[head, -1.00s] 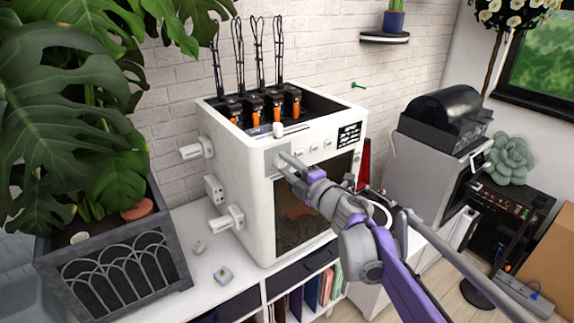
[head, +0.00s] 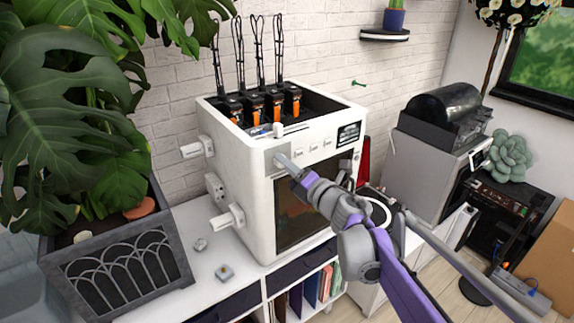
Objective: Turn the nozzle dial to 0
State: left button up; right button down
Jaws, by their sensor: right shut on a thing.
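A white 3D printer (head: 256,201) stands on the white cabinet, with several black and orange tool heads in its open top. Its front panel has a row of small knobs (head: 313,148) and a dark display (head: 348,133). My right gripper (head: 281,158) is at the left end of this panel, shut on what appears to be the nozzle dial. The dial itself is hidden behind the fingers, so its setting cannot be read. My left gripper is not in view.
A potted monstera (head: 70,130) stands close on the left. Two small parts (head: 224,272) lie on the cabinet top in front of the printer. A grey machine with a black lid (head: 445,115) stands to the right.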

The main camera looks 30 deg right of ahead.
dwell(0.3)
jog(key=shift+c, duration=2.3)
grip_release()
jog(key=s+b, duration=0.1)
jog(key=s, duration=0.9)
jog(key=shift+s+d, duration=0.4)
